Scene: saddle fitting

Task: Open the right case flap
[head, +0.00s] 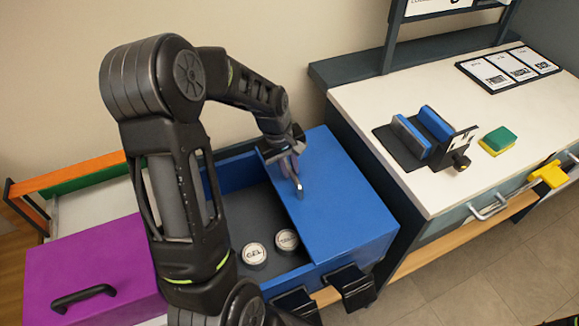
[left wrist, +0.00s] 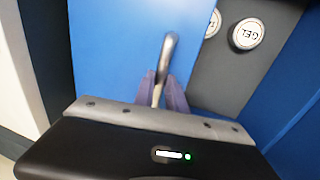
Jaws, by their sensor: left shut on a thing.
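The blue case (head: 312,277) stands at the centre of the head view, with its left part open and my left arm hiding some of it. Its right flap (head: 345,205) is a flat blue panel covering the right part, and appears lying shut. The flap also fills the middle of the left wrist view (left wrist: 110,45). My left gripper (head: 294,172) is at the flap's left edge, shut on a grey metal handle (head: 299,188). In the left wrist view the handle (left wrist: 168,50) rises between the fingers (left wrist: 160,90). My right gripper is not in view.
Two round white-topped jars (head: 254,254) (head: 287,240) sit inside the case. A purple box (head: 95,265) stands at left. At right, a white-topped counter (head: 400,195) holds a blue-padded fixture (head: 412,137), a green-yellow sponge (head: 498,140) and a card tray (head: 508,68).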

